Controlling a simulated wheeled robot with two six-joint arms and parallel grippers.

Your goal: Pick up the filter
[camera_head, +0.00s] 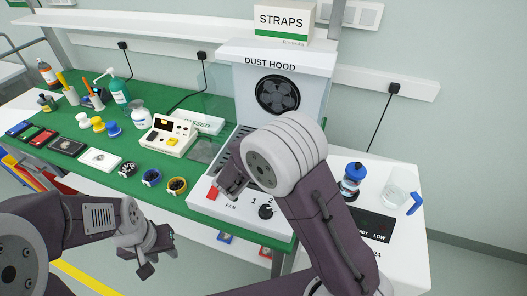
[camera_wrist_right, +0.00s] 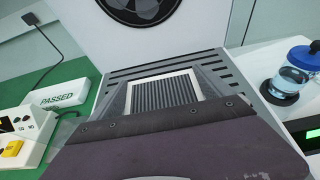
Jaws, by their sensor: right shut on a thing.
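The filter (camera_wrist_right: 163,93) is a panel with a white frame and dark grey pleats, seen in the right wrist view. My right gripper (camera_wrist_right: 165,84) has a grey finger at each side of it and is shut on it. The filter is over the slatted grey deck of the dust hood (camera_wrist_right: 222,68); I cannot tell whether it touches the deck. In the head view the right wrist hides the filter, and part of my right gripper (camera_head: 232,182) shows at the hood's front. My left gripper (camera_head: 158,254) is open and empty, in front of the green bench.
The dust hood (camera_head: 283,60) has a fan and a front panel with a red switch (camera_head: 212,193) and a knob (camera_head: 266,211). A blue-lidded jar (camera_head: 353,178) and a clear jug (camera_head: 397,190) stand at right. Several small parts and bottles stand on the green mat (camera_head: 125,178).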

